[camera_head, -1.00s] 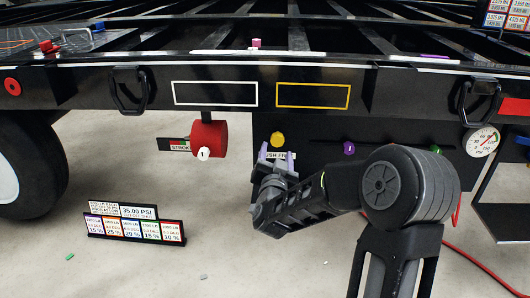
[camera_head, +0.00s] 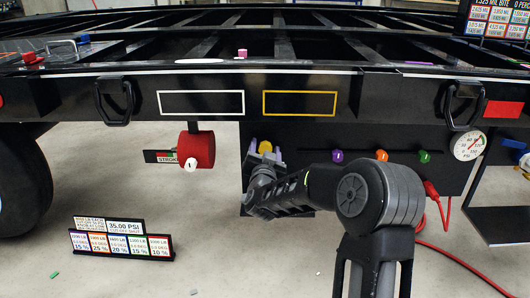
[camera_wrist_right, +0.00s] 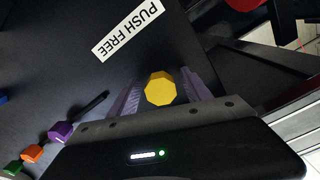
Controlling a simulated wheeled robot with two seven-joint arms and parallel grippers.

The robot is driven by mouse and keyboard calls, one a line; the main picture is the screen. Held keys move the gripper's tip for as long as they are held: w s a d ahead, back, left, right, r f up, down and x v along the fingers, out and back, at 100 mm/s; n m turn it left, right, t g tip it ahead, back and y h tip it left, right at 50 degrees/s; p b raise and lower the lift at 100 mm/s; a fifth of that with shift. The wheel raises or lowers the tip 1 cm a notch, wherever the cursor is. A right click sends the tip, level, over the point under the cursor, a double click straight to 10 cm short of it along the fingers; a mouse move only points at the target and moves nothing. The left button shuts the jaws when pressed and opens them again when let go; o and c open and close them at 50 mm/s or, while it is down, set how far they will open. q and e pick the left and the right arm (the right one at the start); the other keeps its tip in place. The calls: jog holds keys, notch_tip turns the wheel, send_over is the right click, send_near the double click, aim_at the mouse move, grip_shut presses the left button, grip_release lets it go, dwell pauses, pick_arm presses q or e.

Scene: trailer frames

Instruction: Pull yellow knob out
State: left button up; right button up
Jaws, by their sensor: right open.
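The yellow knob (camera_head: 265,146) sticks out from the black panel under the trailer's edge, below the yellow-outlined rectangle. My right gripper (camera_head: 265,152) is at the knob, with one purple finger on each side of it. In the right wrist view the yellow knob (camera_wrist_right: 160,88) shows between the two spread fingers (camera_wrist_right: 160,95). The gripper is open; I cannot tell whether either finger touches the knob. My left gripper is not in view.
Purple (camera_head: 337,156), orange (camera_head: 382,155) and green (camera_head: 424,156) knobs stand in a row to the right. A red cylinder (camera_head: 197,150) hangs to the left. A pressure gauge (camera_head: 469,145) and red hose (camera_head: 450,258) are at the right. The "PUSH FREE" label (camera_wrist_right: 128,29) is beside the knob.

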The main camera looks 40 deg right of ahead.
grip_shut()
dwell(0.7)
dwell(0.8)
